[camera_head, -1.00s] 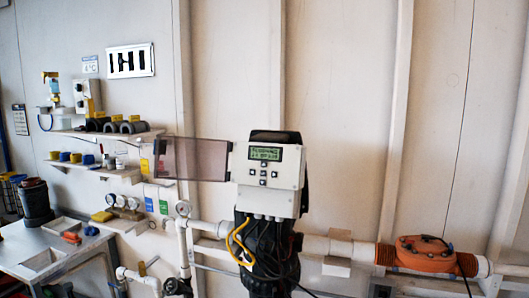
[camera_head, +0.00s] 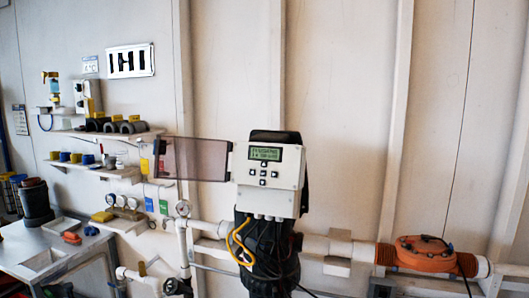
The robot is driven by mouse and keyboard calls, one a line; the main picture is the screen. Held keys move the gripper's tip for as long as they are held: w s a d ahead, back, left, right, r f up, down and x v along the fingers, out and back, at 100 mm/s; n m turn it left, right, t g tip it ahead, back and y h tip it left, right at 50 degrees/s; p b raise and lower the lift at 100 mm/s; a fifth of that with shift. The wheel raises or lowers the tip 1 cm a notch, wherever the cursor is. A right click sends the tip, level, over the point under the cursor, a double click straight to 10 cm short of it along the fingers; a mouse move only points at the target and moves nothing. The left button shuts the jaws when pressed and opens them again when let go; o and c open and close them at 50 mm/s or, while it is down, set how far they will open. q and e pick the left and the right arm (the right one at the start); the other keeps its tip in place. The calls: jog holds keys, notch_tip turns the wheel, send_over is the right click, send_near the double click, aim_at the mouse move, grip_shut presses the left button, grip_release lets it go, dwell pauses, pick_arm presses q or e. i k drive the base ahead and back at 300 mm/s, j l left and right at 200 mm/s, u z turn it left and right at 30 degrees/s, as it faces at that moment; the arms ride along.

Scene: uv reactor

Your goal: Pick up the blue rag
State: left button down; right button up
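I cannot make out a blue rag in the head view. Neither of my grippers is in view. Neither looks like cloth.
A control box (camera_head: 270,167) with a lit display and an open tinted cover (camera_head: 193,159) is at the centre. A white pipe run carries an orange housing (camera_head: 423,250) at the right. A work table (camera_head: 25,245) with a dark cylinder (camera_head: 36,203) stands at lower left.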

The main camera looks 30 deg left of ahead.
aim_at(93, 230)
jog(key=u, duration=2.2)
jog(key=i+j+z, duration=0.1)
jog(key=z, duration=0.25)
jog(key=i+j+z, duration=0.2)
jog(key=z, duration=0.15)
jog(key=i+j+z, duration=0.2)
jog(key=z, duration=0.15)
jog(key=i+j, duration=0.15)
jog(key=j, duration=0.2)
jog(key=i+j+z, duration=0.15)
jog(key=i+j, duration=0.15)
jog(key=j, duration=0.4)
jog(key=i+j+z, duration=0.1)
jog(key=j, duration=0.25)
jog(key=i+j, duration=0.2)
jog(key=j, duration=0.15)
jog(key=i+j+z, duration=0.15)
jog(key=j, duration=0.2)
jog(key=i+j, duration=0.1)
jog(key=j, duration=0.3)
